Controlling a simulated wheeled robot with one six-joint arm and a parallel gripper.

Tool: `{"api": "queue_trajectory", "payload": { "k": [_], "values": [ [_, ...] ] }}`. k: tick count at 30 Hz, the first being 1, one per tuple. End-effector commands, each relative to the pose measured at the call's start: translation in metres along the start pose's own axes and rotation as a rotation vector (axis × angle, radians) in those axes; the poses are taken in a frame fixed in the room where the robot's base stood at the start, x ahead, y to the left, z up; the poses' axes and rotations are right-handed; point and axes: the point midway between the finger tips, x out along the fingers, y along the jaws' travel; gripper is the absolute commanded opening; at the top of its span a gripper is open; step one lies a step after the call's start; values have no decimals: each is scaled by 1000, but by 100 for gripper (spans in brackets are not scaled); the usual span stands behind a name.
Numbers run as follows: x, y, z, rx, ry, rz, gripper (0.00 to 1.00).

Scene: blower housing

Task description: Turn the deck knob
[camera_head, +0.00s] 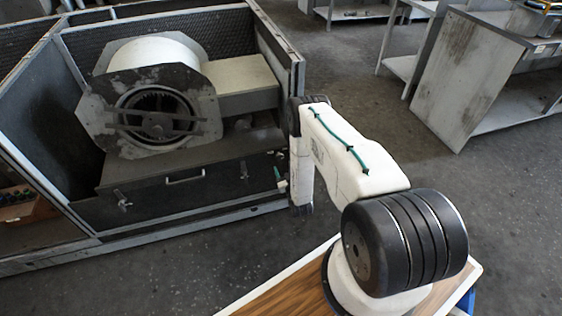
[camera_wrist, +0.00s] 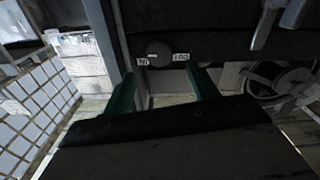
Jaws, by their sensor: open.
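The deck knob (camera_wrist: 158,53) is a round dark-grey disc on a dark panel in the wrist view, with a small white label on each side below it. My gripper (camera_wrist: 163,75) shows two green fingers, spread apart and empty. In the picture the knob lies between and just above the fingertips; it looks apart from them, though the depth gap is hard to judge. In the head view my gripper (camera_head: 280,178) is at the right end of the blower housing's front deck (camera_head: 150,172), mostly hidden by my arm. I cannot make out the knob there.
A large blower (camera_head: 155,95) sits in the metal frame behind the deck. The deck front has a pull handle (camera_head: 185,177) and latches. A frame post (camera_wrist: 106,40) stands close left of the knob. Shelving (camera_head: 470,75) is at the right; the floor between is clear.

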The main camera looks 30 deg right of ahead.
Motion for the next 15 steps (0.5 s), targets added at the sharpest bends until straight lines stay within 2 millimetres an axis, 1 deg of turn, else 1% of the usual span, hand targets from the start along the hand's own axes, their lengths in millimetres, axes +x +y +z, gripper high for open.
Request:
{"api": "queue_trajectory", "payload": {
  "k": [1, 6, 10, 15],
  "values": [
    [10, 0, -1, 0, 3, 0, 59],
    [36, 0, 0, 0, 1, 0, 59],
    [48, 0, 0, 0, -1, 0, 59],
    [52, 0, 0, 0, -2, 0, 59]
  ]
}}
